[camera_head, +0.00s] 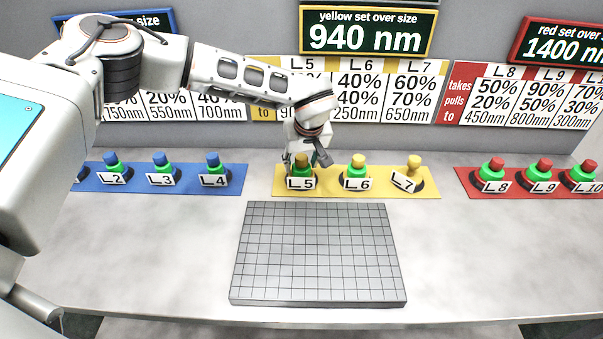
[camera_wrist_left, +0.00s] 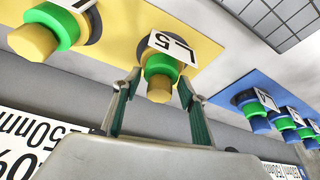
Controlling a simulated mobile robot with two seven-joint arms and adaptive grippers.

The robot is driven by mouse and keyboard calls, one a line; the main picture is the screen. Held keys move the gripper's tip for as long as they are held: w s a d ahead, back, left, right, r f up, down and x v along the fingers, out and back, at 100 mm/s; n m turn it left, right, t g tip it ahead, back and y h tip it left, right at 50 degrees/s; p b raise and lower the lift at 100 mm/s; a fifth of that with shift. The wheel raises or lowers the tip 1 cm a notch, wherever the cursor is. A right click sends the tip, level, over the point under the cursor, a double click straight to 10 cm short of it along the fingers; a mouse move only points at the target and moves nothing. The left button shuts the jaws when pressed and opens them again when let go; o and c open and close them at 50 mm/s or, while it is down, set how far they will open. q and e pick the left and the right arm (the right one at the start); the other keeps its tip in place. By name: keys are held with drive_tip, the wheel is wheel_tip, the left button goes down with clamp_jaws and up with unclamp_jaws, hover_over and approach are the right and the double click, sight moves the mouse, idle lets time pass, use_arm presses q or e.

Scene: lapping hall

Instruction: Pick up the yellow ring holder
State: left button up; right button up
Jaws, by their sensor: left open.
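Three yellow-knobbed holders stand on a yellow strip (camera_head: 327,184). L5 (camera_head: 302,162) and L6 (camera_head: 356,168) each carry a green ring; L7 (camera_head: 413,164) shows no green ring. My left gripper (camera_head: 305,157) reaches down at L5 from behind. In the left wrist view, the open left gripper (camera_wrist_left: 158,86) has one finger on each side of the L5 holder (camera_wrist_left: 159,88), near its yellow knob and green ring. Whether the fingers touch it I cannot tell. L6 (camera_wrist_left: 38,38) is to the left in that view. My right gripper is not in view.
A blue strip (camera_head: 188,187) with blue-knobbed holders lies left, a red strip (camera_head: 520,190) with red-knobbed holders right. A grey gridded plate (camera_head: 318,250) lies in front of the yellow strip. Signs (camera_head: 368,32) stand on the wall behind. The plate is bare.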

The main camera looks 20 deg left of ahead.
use_arm(q)
clamp_jaws()
drive_tip(key=shift+r, duration=0.1)
